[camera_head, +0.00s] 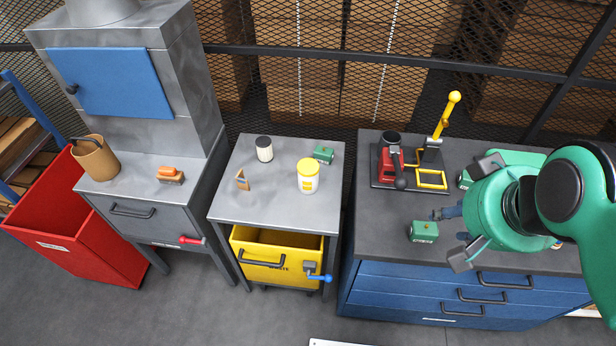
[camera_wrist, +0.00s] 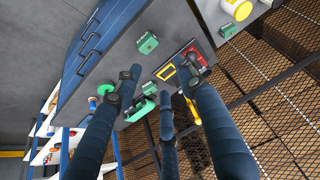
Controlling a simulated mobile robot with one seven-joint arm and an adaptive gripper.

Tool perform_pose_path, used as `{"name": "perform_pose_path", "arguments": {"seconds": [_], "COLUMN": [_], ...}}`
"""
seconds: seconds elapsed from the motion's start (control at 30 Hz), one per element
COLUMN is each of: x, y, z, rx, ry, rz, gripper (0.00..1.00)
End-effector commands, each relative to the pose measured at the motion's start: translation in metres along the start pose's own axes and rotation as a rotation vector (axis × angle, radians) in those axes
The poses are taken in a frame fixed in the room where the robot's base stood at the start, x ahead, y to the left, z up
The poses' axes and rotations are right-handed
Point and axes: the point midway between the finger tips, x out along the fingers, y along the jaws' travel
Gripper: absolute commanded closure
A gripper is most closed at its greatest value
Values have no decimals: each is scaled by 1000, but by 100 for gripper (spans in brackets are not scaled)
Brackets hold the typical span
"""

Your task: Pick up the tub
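The tub (camera_head: 308,178) is white with a yellow lid and yellow label. It stands upright on the grey middle table, near its right side. It also shows at the top edge of the wrist view (camera_wrist: 237,10), partly cut off. My gripper (camera_head: 462,213) is above the right part of the blue-drawer workbench, well to the right of the tub. In the wrist view its fingers (camera_wrist: 158,88) are spread wide with nothing between them.
On the middle table (camera_head: 262,208) are a dark jar with a pale label (camera_head: 264,149), a small green box (camera_head: 324,154) and a small brown item (camera_head: 242,181). The workbench (camera_head: 385,235) holds a red device with a yellow-knobbed lever (camera_head: 436,150) and a green box (camera_head: 423,231). A yellow bin (camera_head: 275,262) hangs below the middle table.

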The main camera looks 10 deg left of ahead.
Motion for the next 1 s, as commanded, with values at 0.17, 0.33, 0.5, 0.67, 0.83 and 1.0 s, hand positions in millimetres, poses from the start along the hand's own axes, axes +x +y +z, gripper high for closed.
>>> {"name": "perform_pose_path", "arguments": {"seconds": [0.17, 0.33, 0.5, 0.67, 0.83, 1.0], "x": [0, 0, 0, 0, 1, 7], "y": [0, 0, 0, 0, -3, -10], "z": [0, 0, 0, -1, -9, -30], "rx": [0, 0, 0, 0, 2, 9], "ry": [0, 0, 0, 0, -9, -37], "rz": [0, 0, 0, 0, -4, -13], "gripper": [58, 24, 22, 22, 22, 22]}}
